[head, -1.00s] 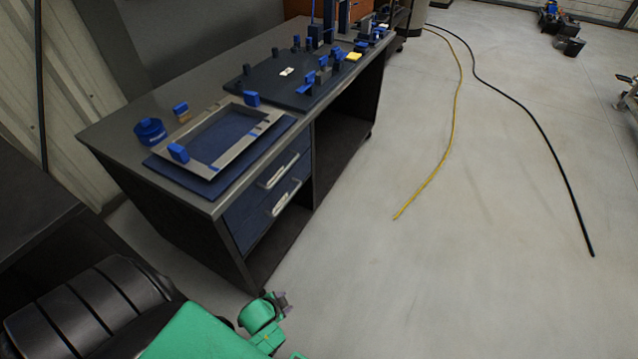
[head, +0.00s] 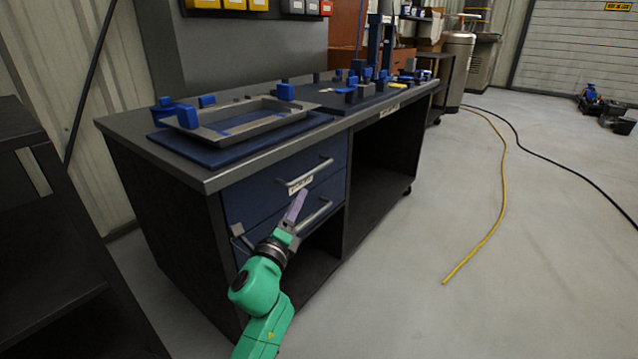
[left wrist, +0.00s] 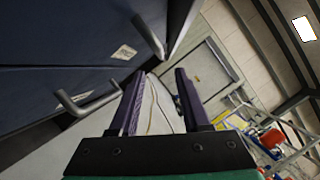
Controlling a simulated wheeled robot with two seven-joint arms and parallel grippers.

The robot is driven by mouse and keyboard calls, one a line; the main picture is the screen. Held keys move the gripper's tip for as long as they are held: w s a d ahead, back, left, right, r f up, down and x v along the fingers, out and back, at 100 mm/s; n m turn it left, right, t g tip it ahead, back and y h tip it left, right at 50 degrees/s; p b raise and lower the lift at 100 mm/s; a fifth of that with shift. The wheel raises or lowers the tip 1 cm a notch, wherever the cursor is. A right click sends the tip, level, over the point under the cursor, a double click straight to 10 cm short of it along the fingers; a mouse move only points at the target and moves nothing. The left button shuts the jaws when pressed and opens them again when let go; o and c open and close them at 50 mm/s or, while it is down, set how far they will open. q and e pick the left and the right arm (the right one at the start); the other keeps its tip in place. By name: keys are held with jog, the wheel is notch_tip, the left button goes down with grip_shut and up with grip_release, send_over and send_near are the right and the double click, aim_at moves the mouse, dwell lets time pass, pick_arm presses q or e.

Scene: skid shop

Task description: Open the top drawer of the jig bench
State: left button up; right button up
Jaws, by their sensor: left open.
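The jig bench (head: 175,215) stands at the left-centre of the head view. Its blue top drawer (head: 262,194) looks shut, with a grey bar handle (head: 308,174) across its front. A second blue drawer sits below with its own handle (head: 316,214). My left gripper (head: 268,213) is open and empty in front of the drawers, lower than the top handle in the picture. In the left wrist view the open fingers (left wrist: 161,73) show beside the drawer fronts, with two bar handles to the left and above; neither handle is between the fingers. My right gripper is out of view.
A blue mat with a metal frame (head: 205,136) and several blue blocks lie on the bench top. A dark shelf unit (head: 60,230) stands at the left. A yellow hose (head: 490,232) and a black cable cross the floor, which is mostly clear at right.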

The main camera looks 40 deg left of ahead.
aim_at(313, 171)
pick_arm(q)
jog(key=x, duration=1.2)
jog(key=shift+w+b, duration=0.1)
jog(key=shift+b, duration=0.3)
grip_shut()
jog(key=shift+f, duration=0.1)
dwell(0.3)
